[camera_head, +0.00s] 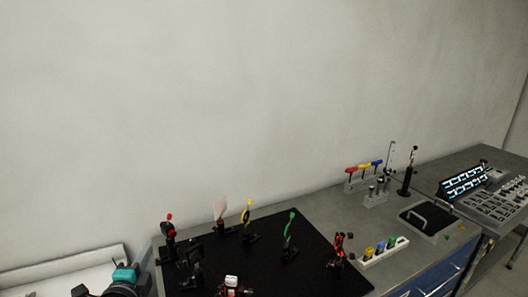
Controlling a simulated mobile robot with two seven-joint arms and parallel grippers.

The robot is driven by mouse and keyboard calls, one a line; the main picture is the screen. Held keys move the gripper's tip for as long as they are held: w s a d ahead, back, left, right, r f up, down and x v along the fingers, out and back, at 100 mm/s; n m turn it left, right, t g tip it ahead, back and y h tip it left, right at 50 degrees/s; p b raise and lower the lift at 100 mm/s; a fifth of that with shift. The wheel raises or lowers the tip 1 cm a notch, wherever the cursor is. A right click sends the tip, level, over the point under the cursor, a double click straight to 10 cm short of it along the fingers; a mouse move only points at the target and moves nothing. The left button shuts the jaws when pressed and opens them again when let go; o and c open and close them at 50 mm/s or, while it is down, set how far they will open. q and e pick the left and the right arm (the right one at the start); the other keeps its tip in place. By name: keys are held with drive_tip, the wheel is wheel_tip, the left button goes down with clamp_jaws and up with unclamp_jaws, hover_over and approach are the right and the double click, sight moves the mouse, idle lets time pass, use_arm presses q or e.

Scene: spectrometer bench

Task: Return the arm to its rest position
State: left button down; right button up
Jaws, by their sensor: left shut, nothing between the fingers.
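My left gripper (118,283) shows at the bottom left edge as a dark body with a teal part, cut off by the frame. It is shut and empty, beside the left edge of the black optical board (325,280), and its fingertips are hard to make out. My right gripper is not in view.
Several small mounts stand on the board, among them one with a yellow ring (246,212) and one with a green top (290,229). A white holder (384,253) with coloured knobs, hex-key tools (363,168) and a lit panel (464,182) are to the right. A pale wall rises behind.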

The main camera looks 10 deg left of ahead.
use_arm(q)
drive_tip(key=s+d+f+n+g+h, duration=0.1)
drive_tip(key=s+d+f+n+g, duration=0.3)
drive_tip(key=s, duration=0.5)
drive_tip(key=s+d+f+n+g+h, duration=0.1)
drive_tip(key=s+d+f+n+g, duration=0.25)
drive_tip(key=s+d+n, duration=0.5)
drive_tip(key=s+d+f+n+g+h, duration=0.15)
drive_tip(key=s+d+g, duration=0.3)
drive_tip(key=s, duration=0.65)
wheel_tip(320, 180, down, 32)
drive_tip(key=s+g+b, duration=0.2)
drive_tip(key=b, duration=0.8)
drive_tip(key=s+a+f+b, duration=0.1)
drive_tip(key=s+f+b, duration=0.3)
drive_tip(key=s+f, duration=0.3)
drive_tip(key=s+a+f+g+b, duration=0.1)
drive_tip(key=s+f+b, duration=0.4)
drive_tip(key=f, duration=1.2)
drive_tip(key=s+a, duration=0.1)
drive_tip(key=s, duration=0.2)
drive_tip(key=shift+s+a+y, duration=0.15)
drive_tip(key=shift+s+y, duration=0.05)
drive_tip(key=shift+y, duration=0.15)
